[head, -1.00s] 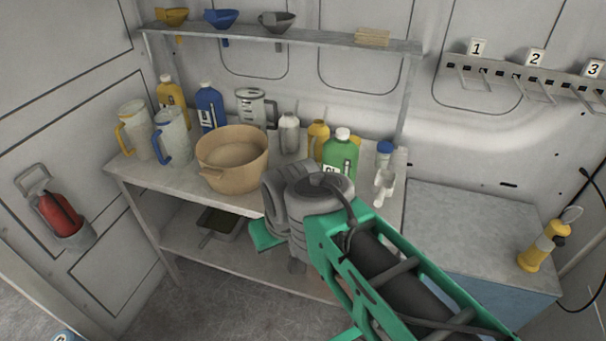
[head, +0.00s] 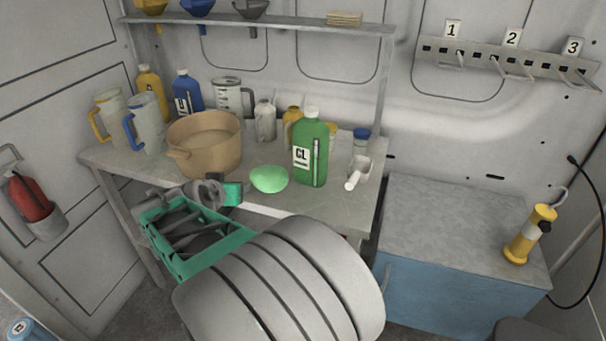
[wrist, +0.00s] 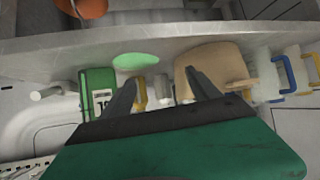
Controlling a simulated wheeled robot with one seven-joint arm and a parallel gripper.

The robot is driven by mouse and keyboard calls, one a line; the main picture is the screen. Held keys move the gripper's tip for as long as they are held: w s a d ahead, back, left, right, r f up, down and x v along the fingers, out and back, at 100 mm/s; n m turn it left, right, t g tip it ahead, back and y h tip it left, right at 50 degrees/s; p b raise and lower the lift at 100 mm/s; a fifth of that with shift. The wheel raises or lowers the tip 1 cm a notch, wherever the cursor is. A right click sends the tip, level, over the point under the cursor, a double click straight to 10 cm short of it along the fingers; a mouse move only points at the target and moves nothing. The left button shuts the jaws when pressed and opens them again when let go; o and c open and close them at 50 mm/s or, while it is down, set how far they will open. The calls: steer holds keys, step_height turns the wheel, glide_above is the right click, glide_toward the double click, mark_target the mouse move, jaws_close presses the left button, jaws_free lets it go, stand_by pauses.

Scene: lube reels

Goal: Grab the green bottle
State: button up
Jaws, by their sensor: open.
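The green bottle (head: 311,150) stands upright on the workbench near its right end. It has a white cap and a white label marked "GL". In the wrist view the green bottle (wrist: 96,92) appears upside down, left of the fingers. My gripper (wrist: 163,88) is open, with two dark fingers apart and nothing between them. In the head view my arm's end is at the bench's front edge, left of the bottle and apart from it; the fingers cannot be made out there.
A light green bowl (head: 268,179) sits left of the bottle near the front edge. A tan pot (head: 204,145) is further left. A white scoop-like item (head: 357,173) lies right of the bottle. Yellow and grey bottles stand behind. A blue cabinet (head: 455,295) is at the right.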

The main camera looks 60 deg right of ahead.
mark_target(310, 149)
steer(key=shift+o, duration=0.8)
steer(key=s+d+f+m+h+b, duration=0.1)
steer(key=s+d, duration=0.1)
steer(key=d, duration=0.1)
steer(key=s+d+f+m+g+h, duration=0.1)
steer(key=d, duration=0.2)
steer(key=s+d+f+m+g+h+b, duration=0.1)
steer(key=s+d+h, duration=0.1)
steer(key=d, duration=0.1)
steer(key=shift+s+d+b, duration=0.3)
steer(key=shift+d, duration=0.1)
steer(key=o, duration=0.4)
steer(key=s+d+r+h, duration=0.1)
steer(key=s+d, duration=0.1)
steer(key=s+d+r+m+g+h+b, duration=0.1)
steer(key=s+d, duration=0.1)
steer(key=s+d+r+m+g+h, duration=0.1)
steer(key=d, duration=0.1)
steer(key=shift+s+d+r+h, duration=0.1)
steer(key=shift+s+h, duration=0.3)
steer(key=shift+o, duration=0.2)
steer(key=d+p, duration=0.1)
steer(key=d, duration=0.6)
steer(key=shift+w+d+p, duration=0.1)
steer(key=shift+w+p, duration=0.1)
steer(key=shift+p, duration=0.1)
steer(key=c, duration=1.6)
steer(key=shift+r, duration=0.2)
steer(key=shift+c, duration=0.6)
